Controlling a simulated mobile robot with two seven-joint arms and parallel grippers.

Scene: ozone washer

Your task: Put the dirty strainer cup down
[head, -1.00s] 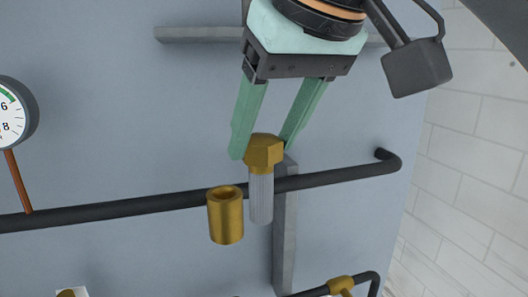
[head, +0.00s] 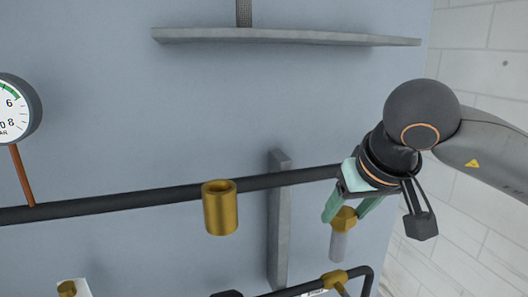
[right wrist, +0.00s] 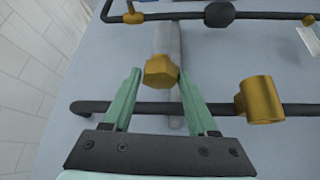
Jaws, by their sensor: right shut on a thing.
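The dirty strainer cup (head: 339,246) has a brass hexagonal cap with a pale grey cylinder below it. My right gripper (head: 345,212) is shut on its brass cap and holds it in the air at the lower right, in front of the wall panel. The cup hangs close to upright, slightly tilted, cylinder down. In the right wrist view the brass cap (right wrist: 160,71) sits between the fingertips. An open brass housing (head: 220,208) is on the dark pipe, to the left of the cup and apart from it. My left gripper is not in view.
The dark pipe (head: 110,206) crosses the panel, with a gauge (head: 14,108) at the left. A grey upright bracket (head: 278,235) stands behind it. A lower pipe has a brass fitting (head: 334,279). A grey bar (head: 285,36) runs across above.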

